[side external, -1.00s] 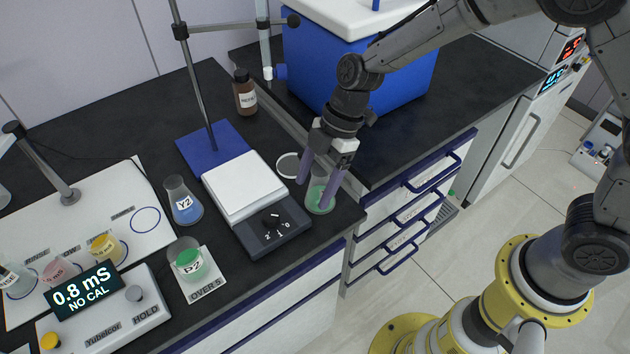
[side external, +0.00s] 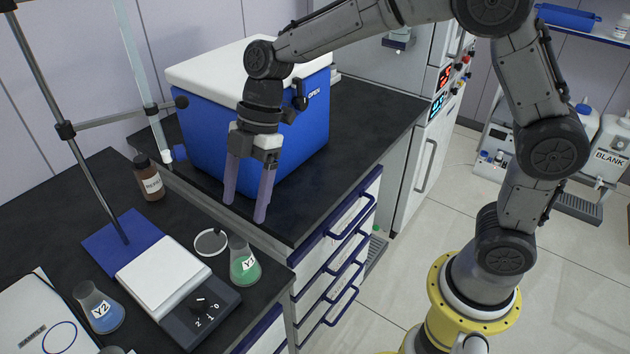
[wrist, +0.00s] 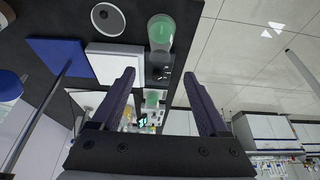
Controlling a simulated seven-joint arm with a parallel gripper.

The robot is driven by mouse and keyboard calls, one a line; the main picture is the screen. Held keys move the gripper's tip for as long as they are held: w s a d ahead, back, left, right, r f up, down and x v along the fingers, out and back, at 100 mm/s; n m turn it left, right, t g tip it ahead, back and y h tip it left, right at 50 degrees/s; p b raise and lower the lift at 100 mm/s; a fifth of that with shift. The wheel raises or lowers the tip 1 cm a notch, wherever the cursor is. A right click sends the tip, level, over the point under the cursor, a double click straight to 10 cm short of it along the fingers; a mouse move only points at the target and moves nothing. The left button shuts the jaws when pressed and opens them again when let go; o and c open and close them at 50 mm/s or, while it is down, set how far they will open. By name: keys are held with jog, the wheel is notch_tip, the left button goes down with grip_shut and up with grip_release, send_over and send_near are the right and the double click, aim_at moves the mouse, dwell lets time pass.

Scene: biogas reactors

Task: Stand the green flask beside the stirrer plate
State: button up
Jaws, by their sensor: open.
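The green flask (side external: 245,264), labelled Y1, stands upright on the black bench just right of the stirrer plate (side external: 200,308), close to the bench's right end. A small gap seems to separate them. The stirrer plate has a white top and a dark front with a dial. My gripper (side external: 246,210) is open and empty, above the flask and clear of it. In the wrist view the green flask (wrist: 161,34) shows beyond the open fingers (wrist: 160,74), beside the stirrer plate's white top (wrist: 105,62).
A pale round disc (side external: 211,242) lies behind the flask. A blue flask Y2 (side external: 99,308) stands left of the stirrer plate. A stand with a blue base (side external: 122,243), a brown bottle (side external: 149,178) and a large blue cool box (side external: 300,125) are behind.

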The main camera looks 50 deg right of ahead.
jog(key=s+d+r+m+t+h, duration=0.2)
jog(key=s+d+r+m+t, duration=0.1)
jog(key=s+d+r+m, duration=0.55)
jog(key=s+d+f+m+t+h, duration=0.2)
jog(key=s+d+m, duration=0.7)
jog(key=s, duration=0.4)
jog(key=shift+d+f+t, duration=0.25)
jog(key=shift+f+t, duration=0.05)
jog(key=shift+f, duration=0.05)
